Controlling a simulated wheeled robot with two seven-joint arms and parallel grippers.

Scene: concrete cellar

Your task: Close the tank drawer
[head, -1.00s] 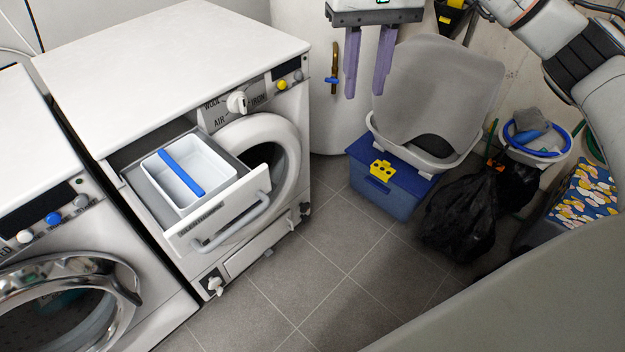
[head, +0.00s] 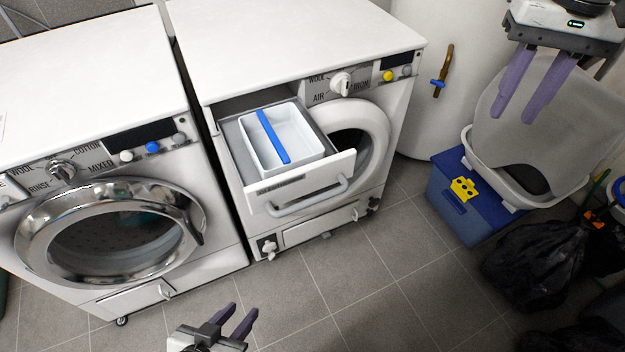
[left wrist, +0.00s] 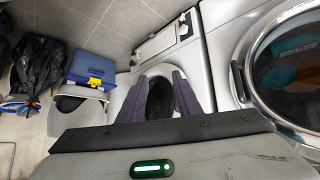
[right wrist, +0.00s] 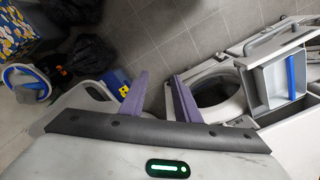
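The tank drawer (head: 328,168) is pulled out from the upper left of the dryer's front (head: 372,190). It holds a white tank (head: 303,146) with a blue bar and has a grey front handle (head: 312,201). The drawer and tank also show at the right of the right wrist view (right wrist: 253,72). My left gripper (head: 243,310) is open and empty, low in front of the machines and apart from the drawer. My right gripper (head: 516,112) is open and empty, to the right of the dryer and away from the drawer. The left wrist view does not clearly show the drawer.
A washing machine (head: 225,250) with a chrome round door stands left of the dryer. To the right are a white cylinder (head: 415,110), a blue box (head: 445,205) under a grey-white basket (head: 500,185), and black bags (head: 535,265). The tiled floor (head: 370,285) in front is clear.

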